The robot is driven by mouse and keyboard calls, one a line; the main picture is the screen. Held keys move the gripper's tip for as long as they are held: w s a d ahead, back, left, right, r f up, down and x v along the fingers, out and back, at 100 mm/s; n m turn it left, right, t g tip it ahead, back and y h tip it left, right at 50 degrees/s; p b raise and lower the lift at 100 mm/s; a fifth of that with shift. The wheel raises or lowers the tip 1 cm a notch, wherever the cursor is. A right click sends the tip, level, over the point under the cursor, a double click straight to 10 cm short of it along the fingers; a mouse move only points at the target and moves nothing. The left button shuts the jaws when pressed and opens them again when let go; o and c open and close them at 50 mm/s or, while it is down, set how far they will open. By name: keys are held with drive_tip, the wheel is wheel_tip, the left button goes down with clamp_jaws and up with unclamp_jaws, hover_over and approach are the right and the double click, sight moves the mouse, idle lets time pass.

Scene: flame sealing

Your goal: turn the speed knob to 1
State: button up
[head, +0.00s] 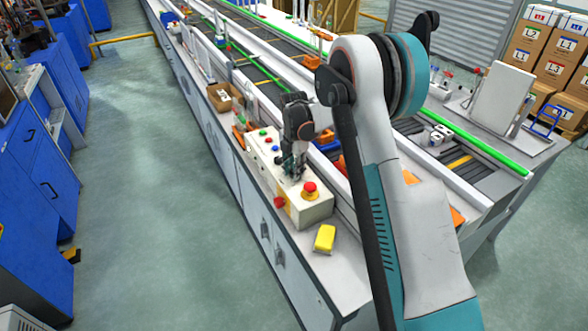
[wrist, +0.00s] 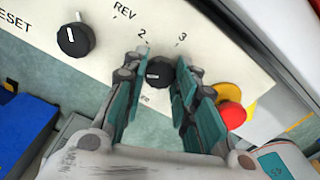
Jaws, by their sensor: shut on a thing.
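The speed knob (wrist: 159,73) is a round black knob on a cream control panel. The labels 2 and 3 show above it in the wrist view, and a partly covered label shows below it. I see no 1; the left finger covers part of the dial. A short pale mark on the knob lies toward its left side. My gripper (wrist: 160,80) has one teal-padded finger on each side of the knob and is shut on it. In the head view my gripper (head: 291,172) reaches down onto the cream control box (head: 314,211), hiding the knob.
A second black knob (wrist: 76,40) sits left of the gripper, between RESET and REV. A red emergency button (wrist: 231,115) on yellow is close to the right finger. A yellow block (head: 325,238) lies beside the box. The conveyor runs behind it.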

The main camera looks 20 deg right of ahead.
idle(0.4)
drive_tip(key=o, duration=1.1)
wheel_tip(320, 180, up, 12)
